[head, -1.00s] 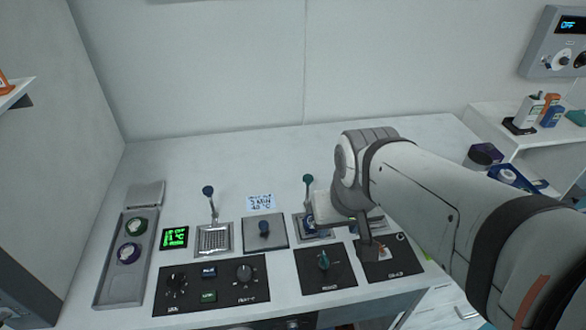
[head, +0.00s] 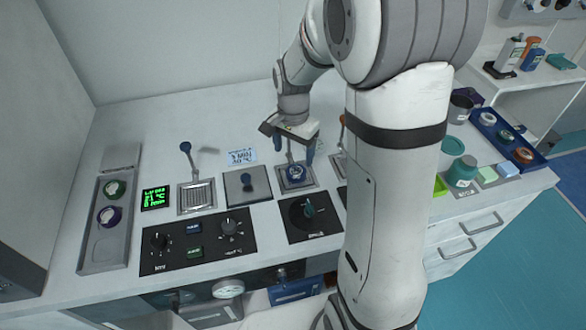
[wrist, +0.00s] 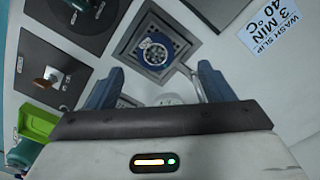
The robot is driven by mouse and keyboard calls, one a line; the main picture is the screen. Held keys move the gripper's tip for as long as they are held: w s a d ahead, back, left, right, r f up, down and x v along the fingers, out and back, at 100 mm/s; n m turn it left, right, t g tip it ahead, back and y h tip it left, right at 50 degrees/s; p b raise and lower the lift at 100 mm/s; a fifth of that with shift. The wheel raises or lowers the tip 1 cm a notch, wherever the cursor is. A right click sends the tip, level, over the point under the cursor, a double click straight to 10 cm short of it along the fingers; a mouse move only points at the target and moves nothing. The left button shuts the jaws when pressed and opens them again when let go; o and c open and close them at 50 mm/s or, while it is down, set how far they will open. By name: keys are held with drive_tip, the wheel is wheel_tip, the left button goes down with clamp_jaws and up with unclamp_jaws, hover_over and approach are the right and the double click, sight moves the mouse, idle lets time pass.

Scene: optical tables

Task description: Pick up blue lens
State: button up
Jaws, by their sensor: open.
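The blue lens (head: 296,172), a blue ring with a pale centre, sits on a square metal plate (head: 283,186) on the bench. In the wrist view the blue lens (wrist: 157,50) lies on its dark square plate, ahead of the fingers and roughly midway between them. My gripper (head: 290,142) is above and just behind the lens, pointing down. In the wrist view my gripper (wrist: 161,80) has its two blue fingers spread apart with nothing between them. I cannot tell its exact height above the lens.
A slim metal lever rises by the lens plate. A dark knob panel (head: 298,229) lies in front, and a flat grey plate (head: 233,193) with a knob lies left. A tray (head: 133,176) with green and purple rings stands far left. A blue tray (head: 515,137) with several discs is at right.

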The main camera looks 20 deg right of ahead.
sight(296, 170)
drive_tip(key=f, duration=0.6)
drive_tip(key=shift+s+d+f+p, duration=0.15)
drive_tip(key=shift+d+f+p, duration=0.2)
drive_tip(key=shift+d, duration=0.05)
drive_tip(key=shift+c, duration=0.5)
drive_tip(key=c, duration=1)
